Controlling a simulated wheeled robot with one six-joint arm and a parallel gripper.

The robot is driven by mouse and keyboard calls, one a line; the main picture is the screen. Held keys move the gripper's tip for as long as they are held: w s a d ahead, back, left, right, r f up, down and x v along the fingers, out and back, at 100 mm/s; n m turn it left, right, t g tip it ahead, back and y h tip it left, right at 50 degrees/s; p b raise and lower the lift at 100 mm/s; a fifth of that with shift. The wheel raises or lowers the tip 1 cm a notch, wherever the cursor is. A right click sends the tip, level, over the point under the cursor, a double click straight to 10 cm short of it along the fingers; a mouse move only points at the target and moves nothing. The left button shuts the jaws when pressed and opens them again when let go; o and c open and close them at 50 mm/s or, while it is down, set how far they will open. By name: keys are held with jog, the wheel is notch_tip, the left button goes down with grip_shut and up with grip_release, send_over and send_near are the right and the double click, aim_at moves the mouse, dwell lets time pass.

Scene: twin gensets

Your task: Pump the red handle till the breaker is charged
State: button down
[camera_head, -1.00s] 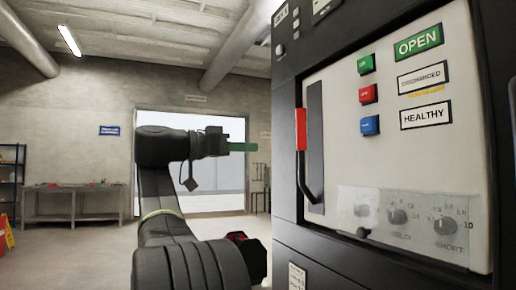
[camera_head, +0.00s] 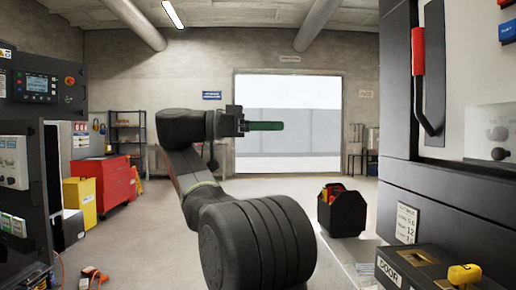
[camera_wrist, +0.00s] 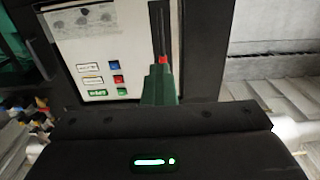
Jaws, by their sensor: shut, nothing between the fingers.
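The red handle (camera_head: 418,52) is the grip of a black lever on the dark breaker cabinet (camera_head: 399,90), at the right edge of the head view. It stands upright, with its bent lower end below. My gripper (camera_head: 270,126) has green fingers that point right, apart from the handle and to its left in the picture. In the wrist view my fingers (camera_wrist: 159,85) are together with nothing between them, and a bit of the red handle (camera_wrist: 163,60) shows just beyond their tips. The pale breaker panel (camera_wrist: 85,30) shows upside down there, with a green label (camera_wrist: 98,92); its lettering is too small to read.
A yellow item (camera_head: 465,274) lies on a box at the bottom right. Another control cabinet (camera_head: 20,110) and a red tool chest (camera_head: 105,182) stand left. The middle floor is clear.

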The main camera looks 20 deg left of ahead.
jog(key=a+f+b, duration=0.1)
jog(key=a+b, duration=0.1)
jog(key=b, duration=0.1)
jog(key=s+a+f+b, duration=0.1)
jog(key=f+b, duration=0.1)
jog(key=b, duration=0.1)
jog(key=shift+s+a, duration=0.2)
jog(key=shift+a, duration=0.15)
jog(key=shift+a+f, duration=0.1)
